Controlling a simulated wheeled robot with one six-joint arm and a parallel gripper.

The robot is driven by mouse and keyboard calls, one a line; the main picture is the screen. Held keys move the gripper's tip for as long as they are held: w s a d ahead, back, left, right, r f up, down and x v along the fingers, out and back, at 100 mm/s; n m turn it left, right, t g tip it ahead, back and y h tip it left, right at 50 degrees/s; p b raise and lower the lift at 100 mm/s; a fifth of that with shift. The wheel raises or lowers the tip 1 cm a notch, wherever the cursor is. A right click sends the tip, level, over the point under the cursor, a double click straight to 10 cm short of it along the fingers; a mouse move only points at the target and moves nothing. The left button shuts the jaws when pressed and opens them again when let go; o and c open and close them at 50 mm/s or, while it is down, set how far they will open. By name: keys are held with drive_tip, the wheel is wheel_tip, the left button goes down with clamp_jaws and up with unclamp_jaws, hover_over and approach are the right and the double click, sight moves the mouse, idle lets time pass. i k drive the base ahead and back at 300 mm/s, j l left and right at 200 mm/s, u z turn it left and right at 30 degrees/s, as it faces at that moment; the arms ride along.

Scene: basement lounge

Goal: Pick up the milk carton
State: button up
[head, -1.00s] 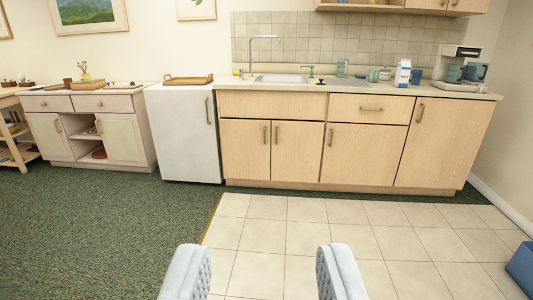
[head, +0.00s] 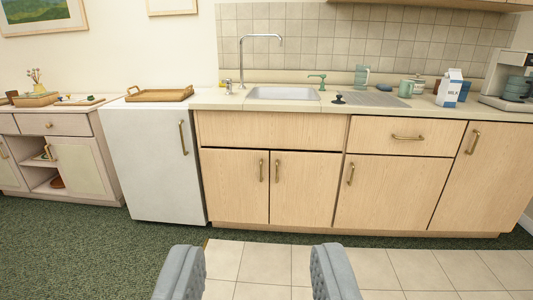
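The milk carton (head: 450,88) is white and blue with a gabled top and the word MILK on its front. It stands upright on the counter (head: 225,101), right of the sink and left of the coffee machine. My gripper (head: 257,270) shows at the bottom of the head view, its two grey padded fingers wide apart with only floor between them. It is empty and well short of the counter, to the left of and below the carton.
Near the carton are a green mug (head: 406,89), a dark blue object behind it, and the coffee machine (head: 511,82). The sink (head: 283,93) with its tall faucet is further left. A wooden tray (head: 160,94) sits on the white fridge (head: 155,165). The floor before the cabinets is clear.

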sight(451, 84)
drive_tip(key=i+z, duration=0.1)
drive_tip(key=i, duration=0.6)
drive_tip(key=i+j+z, duration=0.1)
drive_tip(key=i, duration=0.6)
drive_tip(key=i+l+z, duration=0.15)
drive_tip(key=i+l, duration=0.3)
drive_tip(key=i+l+z, duration=0.2)
drive_tip(key=i+l, duration=0.15)
drive_tip(key=i, duration=0.15)
drive_tip(key=i+l+z, duration=0.15)
drive_tip(key=i+l, duration=0.2)
drive_tip(key=i, duration=0.15)
drive_tip(key=i+l+z, duration=0.15)
drive_tip(key=i, duration=0.4)
drive_tip(key=l, duration=0.05)
